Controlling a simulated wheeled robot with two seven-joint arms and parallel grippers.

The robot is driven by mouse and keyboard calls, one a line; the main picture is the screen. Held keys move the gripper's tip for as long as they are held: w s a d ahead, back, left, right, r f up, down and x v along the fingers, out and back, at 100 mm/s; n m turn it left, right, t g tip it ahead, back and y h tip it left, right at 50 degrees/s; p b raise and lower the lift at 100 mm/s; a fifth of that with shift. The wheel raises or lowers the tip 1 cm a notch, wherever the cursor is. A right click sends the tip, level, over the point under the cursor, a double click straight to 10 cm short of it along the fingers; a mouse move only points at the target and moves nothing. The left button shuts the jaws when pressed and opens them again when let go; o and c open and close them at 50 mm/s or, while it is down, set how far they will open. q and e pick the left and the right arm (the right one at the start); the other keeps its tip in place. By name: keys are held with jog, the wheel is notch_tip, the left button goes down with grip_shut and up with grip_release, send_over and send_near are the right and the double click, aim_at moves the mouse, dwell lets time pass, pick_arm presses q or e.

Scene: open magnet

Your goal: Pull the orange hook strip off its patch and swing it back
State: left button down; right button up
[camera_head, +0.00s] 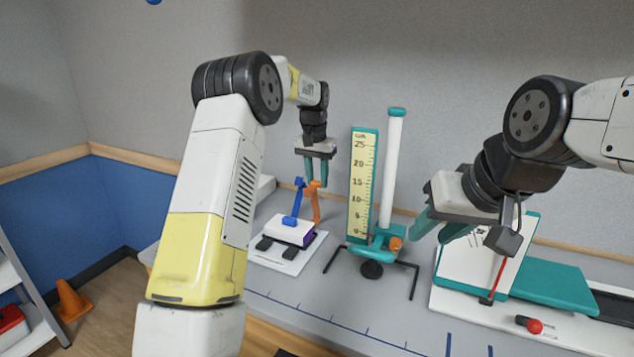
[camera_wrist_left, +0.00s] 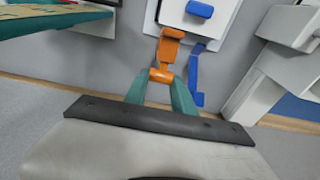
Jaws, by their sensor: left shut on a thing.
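The orange hook strip (camera_head: 316,206) stands up from the back of a small white and purple block (camera_head: 292,233) on a white plate. My left gripper (camera_head: 316,182) is shut on the strip's upper end. In the left wrist view, the teal fingertips (camera_wrist_left: 161,78) close around the orange end, and the rest of the orange strip (camera_wrist_left: 170,45) runs to the white plate. Whether its lower end is attached to a patch cannot be seen. A blue strip (camera_head: 297,203) stands beside it, apart from the fingers. My right gripper (camera_head: 440,232) is open and empty, hanging at the right.
A yellow ruler board (camera_head: 363,185) and a white tube (camera_head: 391,165) on a teal stand rise right of the strip. A white board with a teal pad (camera_head: 553,284) lies at the right. An orange cone (camera_head: 71,300) stands on the floor. The front-middle tabletop is clear.

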pick_arm(q)
jog(key=w+d+f, duration=0.3)
jog(key=w+f, duration=0.3)
jog(key=w, duration=0.3)
jog(key=shift+f, duration=0.3)
jog(key=shift+d, duration=0.1)
jog(key=c, duration=1.5)
grip_release()
jog(key=o, duration=0.5)
jog(key=shift+f, duration=0.1)
jog(key=shift+c, duration=0.2)
jog(key=shift+s, duration=0.1)
